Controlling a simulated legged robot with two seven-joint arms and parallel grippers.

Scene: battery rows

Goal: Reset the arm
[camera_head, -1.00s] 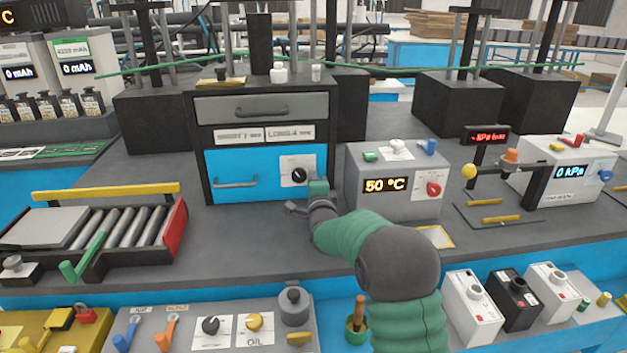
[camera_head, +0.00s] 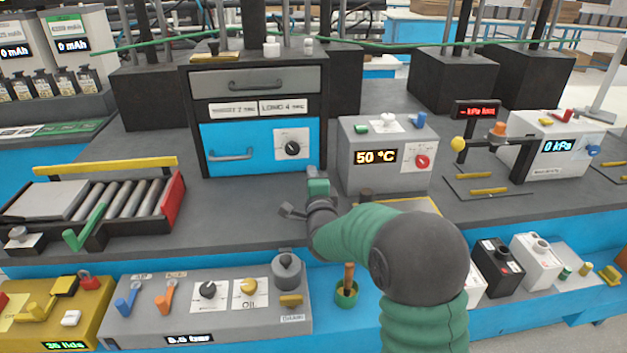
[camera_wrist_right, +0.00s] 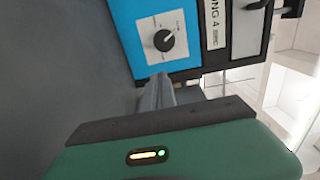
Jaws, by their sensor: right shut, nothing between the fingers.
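My right arm reaches in from the lower right in the head view, with green sleeves and dark joints. My right gripper (camera_head: 312,180) is shut and empty above the bench, in front of the blue drawer's right side and left of the 50 °C box. In the right wrist view the shut fingers (camera_wrist_right: 157,92) point toward the blue panel, just short of its black dial (camera_wrist_right: 164,39). The dial also shows in the head view (camera_head: 292,148). The gripper appears apart from the panel. My left gripper is not in view.
A black cabinet with a grey drawer (camera_head: 256,82) and a blue drawer (camera_head: 230,153) stands behind the gripper. The grey 50 °C box (camera_head: 386,178) is close on the right. A roller tray (camera_head: 125,212) is at left. Control boxes line the front. Bench between roller tray and gripper is clear.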

